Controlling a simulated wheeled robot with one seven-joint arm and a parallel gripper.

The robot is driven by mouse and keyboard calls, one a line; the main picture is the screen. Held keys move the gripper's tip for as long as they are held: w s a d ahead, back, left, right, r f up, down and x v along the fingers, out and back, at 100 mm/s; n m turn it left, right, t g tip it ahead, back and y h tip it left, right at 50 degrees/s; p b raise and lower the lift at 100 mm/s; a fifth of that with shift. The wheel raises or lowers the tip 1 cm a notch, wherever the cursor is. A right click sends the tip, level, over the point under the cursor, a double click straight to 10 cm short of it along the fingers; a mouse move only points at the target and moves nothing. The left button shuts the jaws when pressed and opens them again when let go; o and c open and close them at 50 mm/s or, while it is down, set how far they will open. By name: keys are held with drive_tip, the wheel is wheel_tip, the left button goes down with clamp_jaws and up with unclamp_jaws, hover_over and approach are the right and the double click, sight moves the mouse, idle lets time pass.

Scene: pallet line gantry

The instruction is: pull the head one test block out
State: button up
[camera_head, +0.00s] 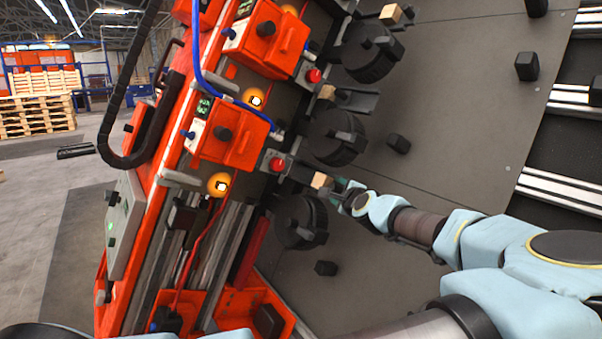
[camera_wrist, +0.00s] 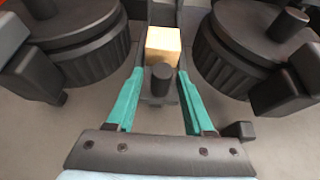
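A pale wooden test block (camera_head: 321,181) sits in a holder beside the lowest black drum-shaped head (camera_head: 299,222) in the head view. I see no label naming it head one. In the wrist view the block (camera_wrist: 163,44) is straight ahead, between two dark drums. My gripper (camera_head: 340,186) is close to this block. Its teal fingers (camera_wrist: 160,76) are apart, one on each side of a dark upright knob (camera_wrist: 161,79) in front of the block. The fingertips reach about the block's near face; I cannot tell whether they touch it.
Two more wooden blocks, an upper (camera_head: 390,14) and a middle one (camera_head: 327,92), sit by other drums (camera_head: 338,136). Orange control boxes (camera_head: 229,137) and a blue hose (camera_head: 203,80) line the gantry's left. Black knobs (camera_head: 398,144) stick out from the grey panel (camera_head: 455,100).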

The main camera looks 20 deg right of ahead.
drive_tip(key=shift+r, duration=0.15)
idle(0.4)
drive_tip(key=shift+s+a+r+p, duration=0.35)
drive_tip(key=shift+s+a+p, duration=0.1)
drive_tip(key=shift+s+p, duration=0.1)
drive_tip(key=s+a+r+p, duration=0.3)
drive_tip(key=s+a+p, duration=0.2)
drive_tip(key=s+p, duration=0.1)
drive_tip(key=shift+p, duration=0.5)
